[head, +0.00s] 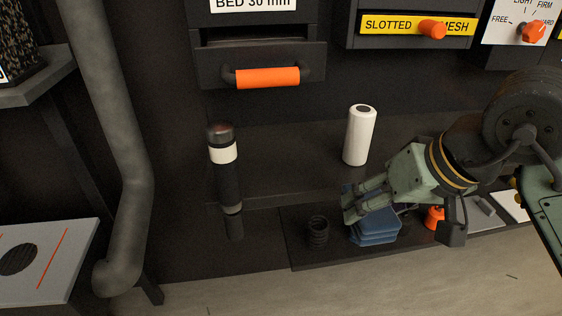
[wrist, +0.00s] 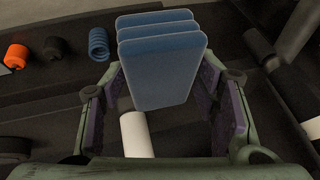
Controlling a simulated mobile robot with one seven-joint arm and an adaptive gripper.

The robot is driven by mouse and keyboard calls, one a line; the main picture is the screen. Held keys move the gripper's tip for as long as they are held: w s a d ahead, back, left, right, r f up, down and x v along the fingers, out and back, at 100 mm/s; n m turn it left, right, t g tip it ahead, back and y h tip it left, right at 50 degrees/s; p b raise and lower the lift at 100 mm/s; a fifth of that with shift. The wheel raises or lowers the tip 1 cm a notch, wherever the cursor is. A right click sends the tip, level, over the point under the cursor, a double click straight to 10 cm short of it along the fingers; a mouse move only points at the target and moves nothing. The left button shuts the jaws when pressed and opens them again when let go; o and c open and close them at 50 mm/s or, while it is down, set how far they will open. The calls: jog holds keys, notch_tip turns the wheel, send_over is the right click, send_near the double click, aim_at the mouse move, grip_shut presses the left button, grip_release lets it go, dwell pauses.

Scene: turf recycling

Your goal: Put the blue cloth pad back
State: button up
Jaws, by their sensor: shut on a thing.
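The blue cloth pad (head: 376,229) is a thick, layered blue block in the head view, low over the dark tray (head: 300,250). My gripper (head: 358,207) reaches in from the right and its fingers are shut on the pad. In the wrist view the pad (wrist: 160,62) sits between the two fingers of my gripper (wrist: 158,88), its layered edges showing at the top. I cannot tell whether the pad's underside touches the tray.
A white cylinder (head: 359,135) stands on the dark ledge behind my gripper. A dark coil (head: 318,231) is left of the pad, and an orange item (head: 434,217) is to its right. A blue coil (wrist: 97,43) shows in the wrist view. An orange-handled drawer (head: 267,77) is above.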

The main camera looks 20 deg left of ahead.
jog(key=w+a, duration=0.2)
jog(key=a, duration=0.3)
jog(key=w+a+p, duration=0.1)
jog(key=w+a, duration=0.2)
jog(key=a, duration=0.3)
jog(key=w+a, duration=0.3)
jog(key=a, duration=0.2)
jog(key=shift+w+a+r, duration=0.1)
jog(key=shift+w+a, duration=0.1)
jog(key=shift+w, duration=0.05)
jog(key=shift+f, duration=0.35)
jog(key=shift+f, duration=0.2)
jog(key=o, duration=1.1)
jog(key=shift+r, duration=0.1)
jog(key=shift+r, duration=0.1)
